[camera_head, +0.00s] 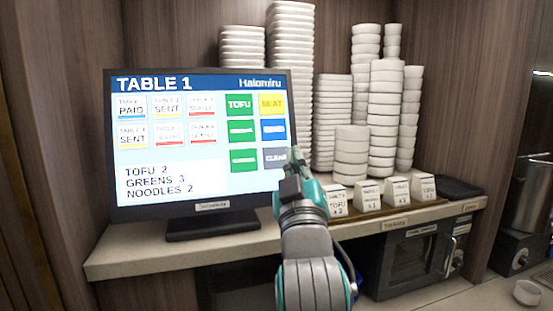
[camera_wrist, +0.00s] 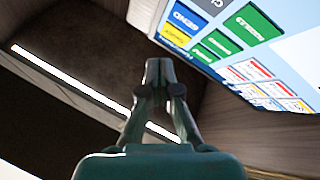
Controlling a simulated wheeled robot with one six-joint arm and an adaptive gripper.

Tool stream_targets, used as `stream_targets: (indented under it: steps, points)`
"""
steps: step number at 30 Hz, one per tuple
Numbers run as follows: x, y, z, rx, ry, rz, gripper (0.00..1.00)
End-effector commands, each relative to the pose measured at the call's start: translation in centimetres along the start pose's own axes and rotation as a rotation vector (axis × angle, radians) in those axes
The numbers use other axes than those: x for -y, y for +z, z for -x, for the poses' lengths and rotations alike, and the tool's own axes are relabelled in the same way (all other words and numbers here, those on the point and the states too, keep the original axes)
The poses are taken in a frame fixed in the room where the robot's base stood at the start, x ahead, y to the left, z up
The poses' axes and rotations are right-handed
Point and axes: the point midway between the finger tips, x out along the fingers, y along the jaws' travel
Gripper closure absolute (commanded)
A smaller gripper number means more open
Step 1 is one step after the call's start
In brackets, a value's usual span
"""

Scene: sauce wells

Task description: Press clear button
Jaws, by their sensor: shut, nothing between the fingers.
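The touch screen (camera_head: 205,160) stands upright on the counter and reads TABLE 1, with TOFU 2, GREENS 3 and NOODLES 2 at its lower left. The grey CLEAR button (camera_head: 274,158) is at its lower right, its right end close to my fingertips in this view. My gripper (camera_head: 294,155) is shut and empty, pointing up by the screen's right edge. I cannot tell whether it touches the screen. In the wrist view my shut gripper (camera_wrist: 159,72) appears beside the tilted screen (camera_wrist: 290,55); only part of the grey button (camera_wrist: 214,4) shows at the top edge.
Stacks of white bowls (camera_head: 383,115) stand behind and right of the screen. Small labelled blocks (camera_head: 367,195) line the shelf just right of my gripper. A black oven-like appliance (camera_head: 410,258) sits below the shelf.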

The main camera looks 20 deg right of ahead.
Motion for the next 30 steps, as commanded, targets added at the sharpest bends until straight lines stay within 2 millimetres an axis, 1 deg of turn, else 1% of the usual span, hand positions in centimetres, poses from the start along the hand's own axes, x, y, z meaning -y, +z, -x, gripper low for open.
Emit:
stream_targets:
  steps: [4,12,16,20,30]
  points:
    - [-0.2,-0.4,-0.2,-0.002,0.004,-0.001,1.00]
    - [-0.2,-0.3,-0.2,-0.001,0.003,-0.001,1.00]
    - [0.1,0.0,-0.5,0.000,0.003,0.000,1.00]
    - [0.7,0.6,-1.3,0.000,0.002,0.000,1.00]
    - [2.8,2.8,-4.3,0.001,0.003,0.001,1.00]
